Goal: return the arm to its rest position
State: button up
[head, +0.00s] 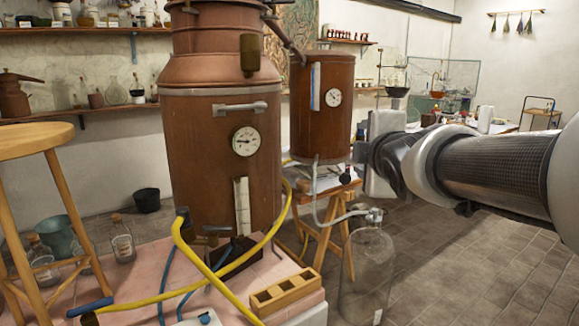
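My arm reaches in from the right edge of the head view, roughly level and stretched out over the floor. My gripper (377,155) is at its far end, just right of the smaller copper vessel (312,112). Its white body shows, but I cannot make out its fingers or whether they are open. I see nothing held in it. I cannot tell whether it touches the vessel or only overlaps it in the picture.
A large copper still (210,165) stands on a pink tiled plinth (265,275) with yellow and blue hoses. A big glass bottle (368,275) stands on the floor below my gripper. A wooden stool (40,140) is at left. Tiled floor (470,270) at right is clear.

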jog(key=s+f+m+g, duration=0.5)
jog(key=s+f+m, duration=0.45)
jog(key=s, duration=0.45)
jog(key=s+f+m+g, duration=0.5)
jog(key=s+f+m, duration=0.4)
jog(key=s, duration=0.4)
notch_tip(320, 180, up, 27)
jog(key=n+p, duration=0.1)
jog(key=p, duration=2.7)
jog(key=shift+w+a+r, duration=0.2)
jog(key=shift+w+a, duration=0.1)
jog(key=shift+w, duration=0.1)
